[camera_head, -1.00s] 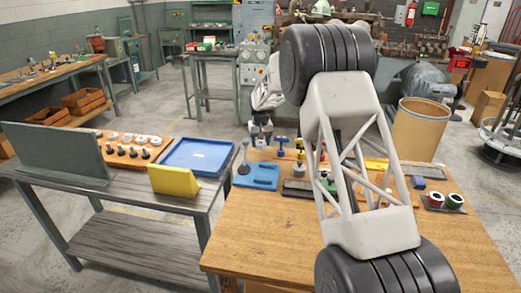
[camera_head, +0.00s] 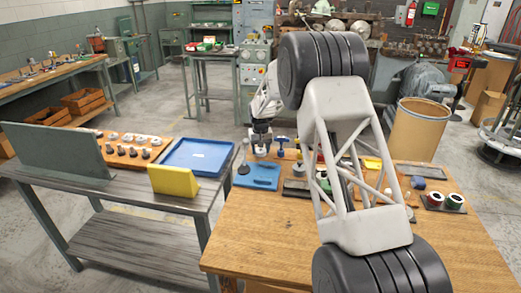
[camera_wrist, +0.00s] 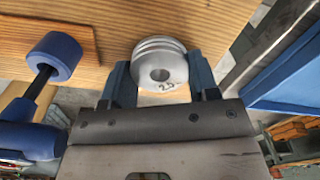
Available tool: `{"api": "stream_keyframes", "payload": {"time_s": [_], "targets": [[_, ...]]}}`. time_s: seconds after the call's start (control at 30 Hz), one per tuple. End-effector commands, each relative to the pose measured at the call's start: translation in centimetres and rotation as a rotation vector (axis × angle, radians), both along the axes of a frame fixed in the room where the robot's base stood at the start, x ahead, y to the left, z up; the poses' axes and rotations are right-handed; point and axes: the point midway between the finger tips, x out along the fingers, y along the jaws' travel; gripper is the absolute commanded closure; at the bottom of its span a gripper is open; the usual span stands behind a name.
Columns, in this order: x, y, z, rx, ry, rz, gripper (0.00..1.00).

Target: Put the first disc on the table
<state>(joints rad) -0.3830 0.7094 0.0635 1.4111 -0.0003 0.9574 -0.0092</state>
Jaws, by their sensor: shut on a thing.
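My gripper (camera_head: 261,144) is at the far left edge of the wooden table (camera_head: 270,235), low over the top. The disc is held between the fingers, in front of the table's wood (camera_wrist: 115,20). I cannot tell whether it touches the wood. In the head view the disc is too small to make out clearly.
A blue-handled tool (camera_head: 281,146) stands just right of my gripper; its blue knob shows in the wrist view (camera_wrist: 55,55). A blue plate (camera_head: 258,176) lies nearer.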

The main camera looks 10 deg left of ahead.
Motion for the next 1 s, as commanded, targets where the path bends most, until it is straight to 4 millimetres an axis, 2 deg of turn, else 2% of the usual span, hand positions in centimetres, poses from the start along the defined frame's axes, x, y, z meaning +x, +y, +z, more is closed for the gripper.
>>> {"api": "stream_keyframes", "payload": {"time_s": [0.07,0.1,0.27,0.67,0.87,1.0], "targets": [[0.0,0.0,-0.1,0.000,-0.001,0.000,0.81],[0.0,0.0,-0.2,0.000,0.000,0.000,0.42],[0.0,0.0,-0.2,0.000,0.000,0.000,0.20],[0.0,0.0,0.1,0.000,0.000,0.000,0.20],[0.0,0.0,1.6,0.001,-0.002,0.000,0.20],[0.0,0.0,3.4,0.001,-0.002,0.000,0.20]]}}
